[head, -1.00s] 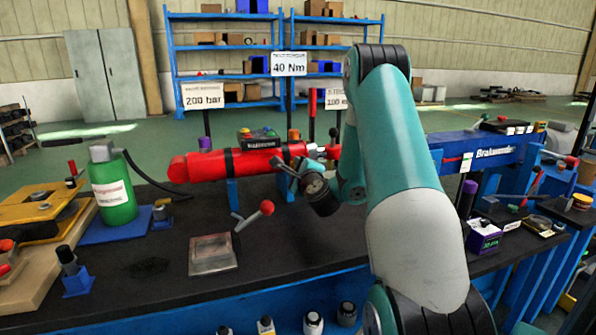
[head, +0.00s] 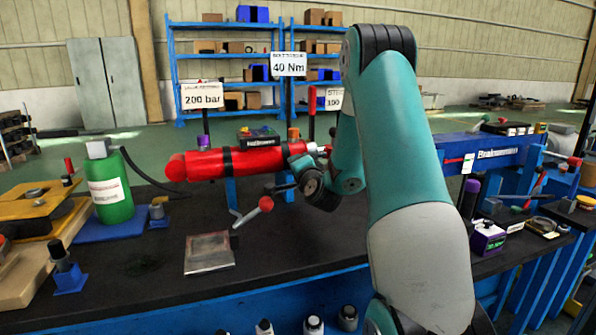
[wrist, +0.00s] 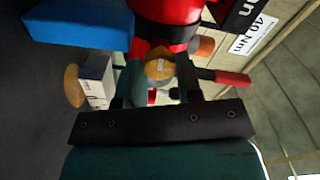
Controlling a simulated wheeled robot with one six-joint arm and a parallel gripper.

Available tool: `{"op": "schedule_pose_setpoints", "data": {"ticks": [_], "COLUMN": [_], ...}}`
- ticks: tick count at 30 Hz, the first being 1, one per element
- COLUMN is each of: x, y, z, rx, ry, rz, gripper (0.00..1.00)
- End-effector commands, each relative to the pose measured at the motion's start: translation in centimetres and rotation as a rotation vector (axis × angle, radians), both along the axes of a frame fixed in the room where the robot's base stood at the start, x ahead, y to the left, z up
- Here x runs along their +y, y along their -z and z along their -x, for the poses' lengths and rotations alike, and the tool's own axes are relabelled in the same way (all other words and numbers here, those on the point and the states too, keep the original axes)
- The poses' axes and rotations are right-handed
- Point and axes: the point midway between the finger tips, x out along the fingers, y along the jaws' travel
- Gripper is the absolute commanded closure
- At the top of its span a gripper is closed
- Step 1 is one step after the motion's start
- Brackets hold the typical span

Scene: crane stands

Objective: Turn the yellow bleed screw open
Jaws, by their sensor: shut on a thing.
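The yellow bleed screw (wrist: 158,67) shows in the wrist view as a small rounded yellow head with a pale mark, just below the end of the red cylinder (wrist: 165,10). My gripper (wrist: 160,75) has one finger on each side of the screw and is shut on it. In the head view the red cylinder (head: 205,165) lies level on blue supports above the dark bench. My wrist is at its right end, and I cannot make out the screw there.
A green bottle (head: 108,190) stands at the left, and a blue beam (head: 480,153) lies at the right. The bench front is mostly clear around a flat plate (head: 209,252).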

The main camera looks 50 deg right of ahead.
Motion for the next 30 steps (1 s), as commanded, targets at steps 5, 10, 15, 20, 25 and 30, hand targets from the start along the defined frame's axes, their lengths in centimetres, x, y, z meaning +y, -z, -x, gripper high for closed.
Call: {"op": "schedule_pose_setpoints", "data": {"ticks": [5, 10, 15, 20, 25, 30], "x": [0.30, 0.31, 0.32, 0.33, 0.25, 0.05], "y": [0.23, 0.24, 0.26, 0.29, 0.27, 0.17], "z": [-0.09, -0.09, -0.08, -0.09, -0.05, 0.04], "rx": [0.031, 0.044, 0.046, 0.046, 0.046, 0.044], "ry": [-0.007, -0.007, -0.007, -0.008, -0.006, -0.002], "rz": [0.039, 0.058, 0.060, 0.059, 0.059, 0.061], "gripper": [0.91, 0.91, 0.91, 0.91, 0.42, 0.42]}}
